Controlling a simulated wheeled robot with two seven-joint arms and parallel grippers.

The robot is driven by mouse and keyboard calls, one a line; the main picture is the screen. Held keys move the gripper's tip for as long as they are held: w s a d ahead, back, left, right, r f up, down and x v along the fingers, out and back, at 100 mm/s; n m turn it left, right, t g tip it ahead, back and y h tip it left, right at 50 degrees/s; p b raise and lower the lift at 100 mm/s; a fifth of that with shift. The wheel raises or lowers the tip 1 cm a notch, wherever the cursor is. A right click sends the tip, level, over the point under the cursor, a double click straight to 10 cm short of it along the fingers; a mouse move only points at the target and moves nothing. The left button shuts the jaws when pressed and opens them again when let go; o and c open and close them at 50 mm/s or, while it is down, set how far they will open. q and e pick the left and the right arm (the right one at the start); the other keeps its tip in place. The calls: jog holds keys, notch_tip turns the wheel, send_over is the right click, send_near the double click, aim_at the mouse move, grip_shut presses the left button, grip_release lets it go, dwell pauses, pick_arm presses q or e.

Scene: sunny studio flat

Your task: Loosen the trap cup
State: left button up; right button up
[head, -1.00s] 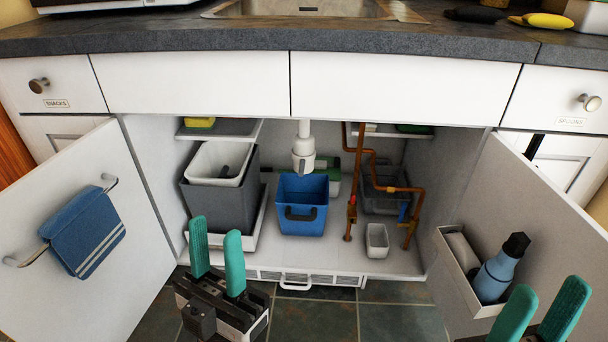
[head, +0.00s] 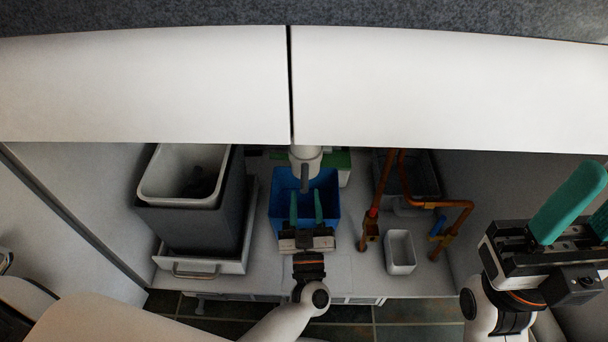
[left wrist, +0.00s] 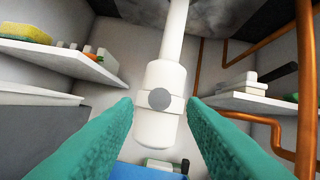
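The white trap cup (head: 306,160) hangs on the drain pipe under the sink, above the blue bucket (head: 330,203). In the left wrist view the trap cup (left wrist: 155,128) stands upright between and beyond the two teal fingers, with a round grey knob (left wrist: 159,99) on its collar. My left gripper (head: 306,208) is open and reaches into the cabinet below and in front of the cup. I see no contact between its fingers and the cup. My right gripper (head: 588,207) is at the right edge of the head view, outside the cabinet, with its fingers apart and nothing visible between them.
A grey bin with a white liner (head: 190,225) stands left in the cabinet. Copper pipes (head: 384,190) and a small white container (head: 400,252) are to the right. Shelves flank the trap: left (left wrist: 75,62) and right (left wrist: 245,103) in the wrist view.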

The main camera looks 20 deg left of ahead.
aim_at(304, 173)
pick_arm(q)
jog(key=b+x, duration=0.1)
jog(key=x, duration=0.5)
jog(key=shift+w, duration=0.15)
jog(key=shift+c, duration=0.2)
grip_shut()
